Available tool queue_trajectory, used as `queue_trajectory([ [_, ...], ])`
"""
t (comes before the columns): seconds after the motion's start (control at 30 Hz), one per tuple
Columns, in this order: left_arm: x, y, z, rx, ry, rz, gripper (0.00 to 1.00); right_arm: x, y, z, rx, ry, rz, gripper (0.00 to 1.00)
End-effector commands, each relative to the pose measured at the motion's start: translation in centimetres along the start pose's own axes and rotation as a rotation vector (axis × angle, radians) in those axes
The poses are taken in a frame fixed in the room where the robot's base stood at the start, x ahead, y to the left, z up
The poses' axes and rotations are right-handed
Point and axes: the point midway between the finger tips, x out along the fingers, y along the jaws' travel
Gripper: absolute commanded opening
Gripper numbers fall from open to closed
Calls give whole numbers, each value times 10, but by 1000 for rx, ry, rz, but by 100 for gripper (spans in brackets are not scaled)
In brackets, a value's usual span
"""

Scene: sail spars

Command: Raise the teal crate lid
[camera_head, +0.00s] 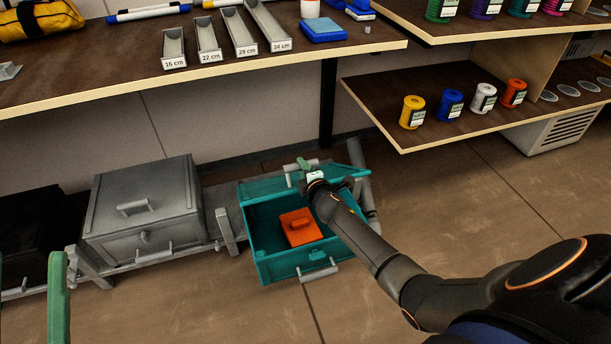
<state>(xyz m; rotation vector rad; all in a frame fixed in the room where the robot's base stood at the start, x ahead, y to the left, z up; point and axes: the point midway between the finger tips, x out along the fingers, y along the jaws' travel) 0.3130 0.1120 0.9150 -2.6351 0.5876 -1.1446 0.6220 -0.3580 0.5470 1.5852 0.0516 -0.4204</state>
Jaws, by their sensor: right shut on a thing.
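The teal crate (294,268) stands on a low grey rack at floor level, with its inside open to view. Its teal lid (262,190) is tilted up at the back of the crate. My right gripper (305,167) is shut on the grey bar handle of the lid, and my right arm hides part of the lid and the crate's right side. An orange block with a knob (299,227) lies inside the crate. My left gripper (29,258) is at the lower left, its two green fingers wide apart and empty.
A grey lidded crate (145,215) stands left of the teal one, and a black crate (30,235) farther left. A shelf (120,85) with trays and markers overhangs behind. A lower shelf (440,140) at right holds several spools. The floor in front is clear.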

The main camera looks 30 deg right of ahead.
Motion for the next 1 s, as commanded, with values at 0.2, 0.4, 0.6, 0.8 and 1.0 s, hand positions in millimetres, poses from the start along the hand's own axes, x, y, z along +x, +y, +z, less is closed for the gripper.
queue_trajectory([
  [0.2,4,-2,-4,0,0,0,50,9,19,0,1,2,7,0],
  [0.4,4,-2,-4,0,0,0,50,10,20,0,0,2,8,0],
  [0.6,4,-2,-4,0,0,0,50,12,23,0,0,2,10,0],
  [0.8,4,-2,-4,0,0,0,50,27,38,0,1,2,11,0],
  [1.0,3,-1,-3,0,0,0,50,42,56,0,0,2,14,0],
])
